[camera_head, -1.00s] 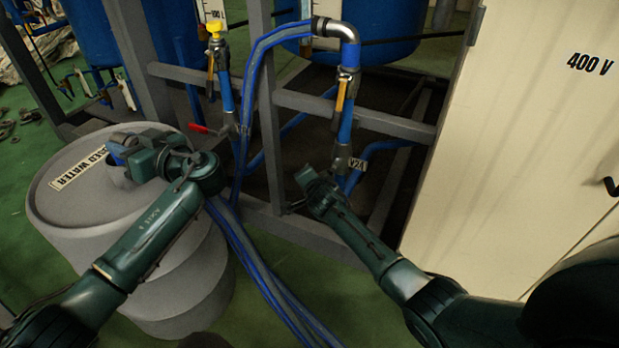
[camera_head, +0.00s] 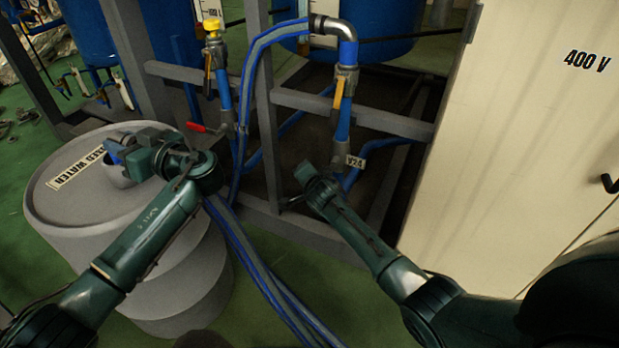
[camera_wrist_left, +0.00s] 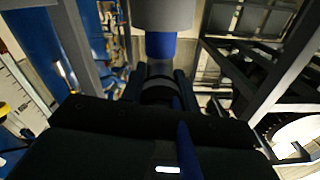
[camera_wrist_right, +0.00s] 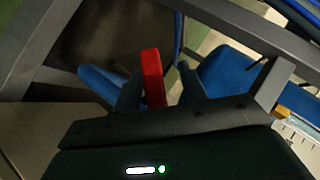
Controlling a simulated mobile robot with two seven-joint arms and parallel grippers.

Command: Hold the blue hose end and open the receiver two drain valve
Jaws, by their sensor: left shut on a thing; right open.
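My left gripper (camera_head: 128,157) is over the top of the grey drum and shut on the blue hose end (camera_head: 112,150). The left wrist view shows the blue hose (camera_wrist_left: 161,46) and a dark collar between the fingers (camera_wrist_left: 160,88). My right gripper (camera_head: 305,174) is beside the lower end of a blue pipe, near a tag that seems to read V24 (camera_head: 355,161). In the right wrist view a red valve lever (camera_wrist_right: 152,76) lies between my open fingers (camera_wrist_right: 156,88). The right gripper hides the lever in the head view.
The grey drum (camera_head: 70,230) has a label about water. Another red lever (camera_head: 196,127) is on the left pipe. Grey frame bars (camera_head: 300,101) cross around the pipes. Blue hoses (camera_head: 262,270) hang to the floor. A cream cabinet (camera_head: 540,150) marked 400 V stands at right.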

